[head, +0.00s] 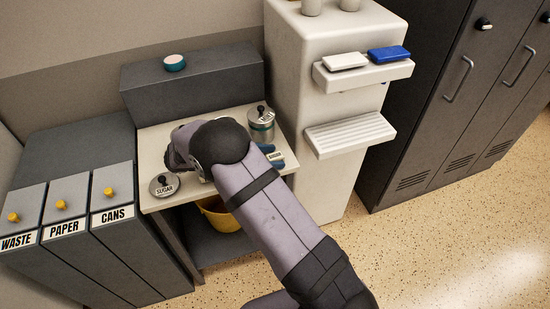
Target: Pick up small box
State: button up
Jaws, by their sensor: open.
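My gripper (176,152) is over the small table (150,138), mostly hidden behind my own dark wrist joint. It is open; its fingertips and whatever lies under them cannot be made out. I cannot tell for sure which thing is the small box. A small blue and white labelled item (275,157) shows at the table's right, partly covered by my arm. A white flat box-like item (345,61) and a blue one (389,53) lie side by side on the upper shelf of the white stand, well away from my gripper.
A yellow bucket (219,217) is below. Labelled bins (66,195) stand left, grey lockers (450,90) right. The lower white shelf (350,135) is empty.

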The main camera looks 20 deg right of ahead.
aim_at(269, 158)
jog(key=c, duration=1.1)
jog(key=shift+r, duration=0.15)
jog(key=shift+c, duration=0.2)
notch_tip(269, 158, up, 10)
jog(key=shift+p, duration=0.3)
